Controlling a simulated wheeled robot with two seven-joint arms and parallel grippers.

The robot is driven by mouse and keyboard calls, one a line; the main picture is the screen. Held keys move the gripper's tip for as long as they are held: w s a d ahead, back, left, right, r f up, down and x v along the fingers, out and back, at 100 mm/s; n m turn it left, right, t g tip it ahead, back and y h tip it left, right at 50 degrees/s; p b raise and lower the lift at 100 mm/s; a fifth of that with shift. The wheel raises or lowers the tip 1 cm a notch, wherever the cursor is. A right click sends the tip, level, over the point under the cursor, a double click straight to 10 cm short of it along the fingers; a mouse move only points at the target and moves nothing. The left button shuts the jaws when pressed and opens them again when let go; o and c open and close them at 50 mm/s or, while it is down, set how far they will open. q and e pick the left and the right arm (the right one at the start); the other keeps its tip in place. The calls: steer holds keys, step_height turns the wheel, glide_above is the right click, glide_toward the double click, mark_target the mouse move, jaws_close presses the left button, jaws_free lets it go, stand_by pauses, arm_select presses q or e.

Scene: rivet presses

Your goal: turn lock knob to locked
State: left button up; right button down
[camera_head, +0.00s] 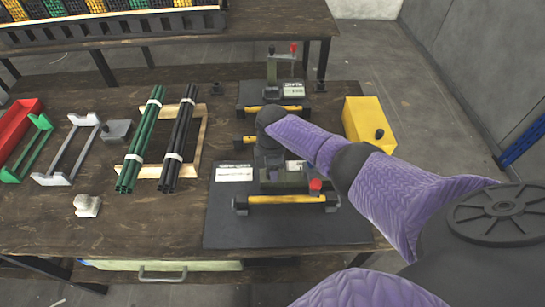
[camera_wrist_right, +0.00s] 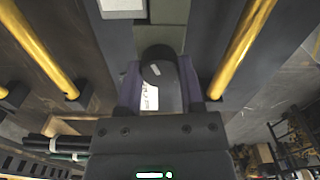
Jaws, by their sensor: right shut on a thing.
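The near rivet press (camera_head: 285,178) stands on a dark base plate, with a red-topped handle (camera_head: 315,185) at its right and a yellow bar in front. My right gripper (camera_head: 270,160) is over the back left part of this press and hides what is under it in the head view. In the right wrist view the fingers of my right gripper (camera_wrist_right: 160,92) are on both sides of a dark rounded knob (camera_wrist_right: 158,70) with a pale mark. They are shut on it. The knob's lock position cannot be read. My left gripper is not in view.
A second press (camera_head: 285,70) with a red-topped handle stands farther back. A yellow box (camera_head: 368,122) is to the right. Green rods (camera_head: 140,140), black rods (camera_head: 180,135) and a red tray (camera_head: 20,128) lie to the left. The table's front left is mostly clear.

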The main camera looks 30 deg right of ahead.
steer(key=shift+r+m+p, duration=0.1)
steer(key=shift+m+p, duration=0.45)
steer(key=shift+m, duration=1.65)
steer(key=shift+c, duration=1.1)
jaws_free()
step_height(320, 180, up, 10)
steer(key=p, duration=0.6)
